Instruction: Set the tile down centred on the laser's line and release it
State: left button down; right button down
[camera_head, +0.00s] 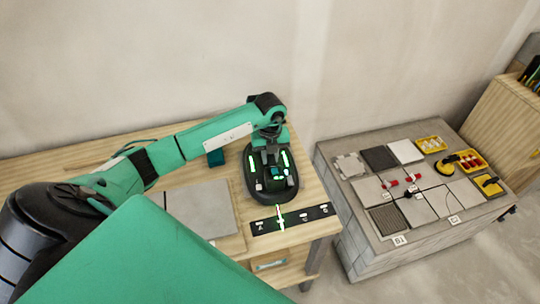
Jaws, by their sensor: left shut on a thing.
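My left gripper (278,177), a rounded black hand with green light strips, points down over the right part of the wooden table. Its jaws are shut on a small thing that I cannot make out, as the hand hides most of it. A bright green laser line (280,216) crosses a black strip (262,226) with white marks, just in front of the hand. A large light grey tile (197,208) lies flat to the left of the hand, on a thin board. I cannot tell whether the held thing touches the table. My right gripper is not in view.
The wooden table (318,222) ends right of the strip. A gap separates it from a grey bench (352,238) with several tiles, red-and-white pieces, yellow trays (431,144) and a round yellow-and-black tool (445,166).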

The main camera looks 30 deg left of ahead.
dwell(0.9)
pick_arm(q)
jog(key=shift+f+b, duration=0.15)
jog(key=shift+b, duration=0.15)
dwell(0.7)
jog(key=shift+f+b, duration=0.3)
jog(key=shift+f, duration=0.15)
dwell(0.4)
jog(key=c, duration=1.2)
grip_release()
jog(key=shift+o, duration=0.2)
jog(key=shift+s+f, duration=0.1)
jog(key=shift+f, duration=0.1)
notch_tip(320, 180, up, 13)
jog(key=shift+d+b, duration=0.1)
jog(key=shift+b, duration=1.15)
jog(key=shift+r, duration=0.6)
